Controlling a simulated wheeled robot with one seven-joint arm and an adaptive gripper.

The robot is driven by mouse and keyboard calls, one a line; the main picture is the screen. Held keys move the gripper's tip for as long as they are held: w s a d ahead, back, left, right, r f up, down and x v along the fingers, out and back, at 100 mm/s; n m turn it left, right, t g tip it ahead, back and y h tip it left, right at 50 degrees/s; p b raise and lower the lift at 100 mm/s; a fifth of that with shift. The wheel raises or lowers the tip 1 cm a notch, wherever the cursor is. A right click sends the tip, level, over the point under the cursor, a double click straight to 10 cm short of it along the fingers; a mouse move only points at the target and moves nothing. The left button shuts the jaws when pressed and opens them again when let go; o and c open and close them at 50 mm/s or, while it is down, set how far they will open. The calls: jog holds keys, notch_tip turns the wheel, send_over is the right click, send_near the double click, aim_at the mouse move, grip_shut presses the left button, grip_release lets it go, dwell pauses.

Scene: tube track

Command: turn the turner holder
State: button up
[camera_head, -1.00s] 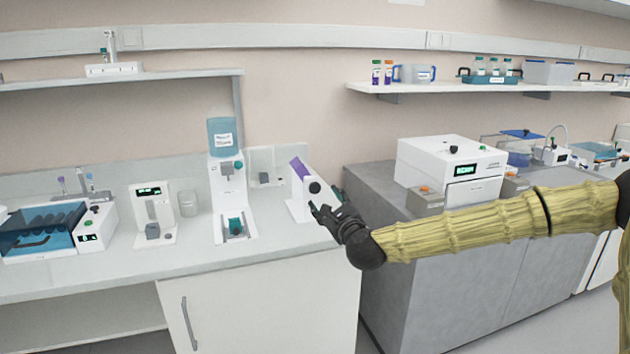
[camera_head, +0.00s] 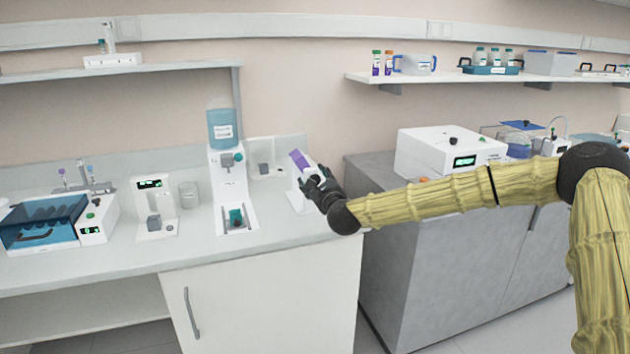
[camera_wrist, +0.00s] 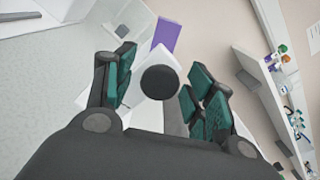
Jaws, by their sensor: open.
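The turner holder is a white stand with a tilted purple block (camera_head: 300,158) at its top and a round black knob, on the right end of the white bench. The wrist view shows the black knob (camera_wrist: 160,80) between my fingertips, with the purple block (camera_wrist: 166,36) just beyond it. My gripper (camera_head: 305,185) is in front of the holder, and in the wrist view my gripper (camera_wrist: 158,84) is open with a finger on each side of the knob. I see gaps between the fingers and the knob. In the head view my gripper hides the knob and part of the stand.
A dispenser with a blue bottle (camera_head: 222,130) stands left of the holder, with a small white device (camera_head: 268,165) behind. A grey counter with a white machine (camera_head: 450,150) is to the right. The bench front left of my gripper is clear.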

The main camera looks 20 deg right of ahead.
jog(key=c, duration=1.1)
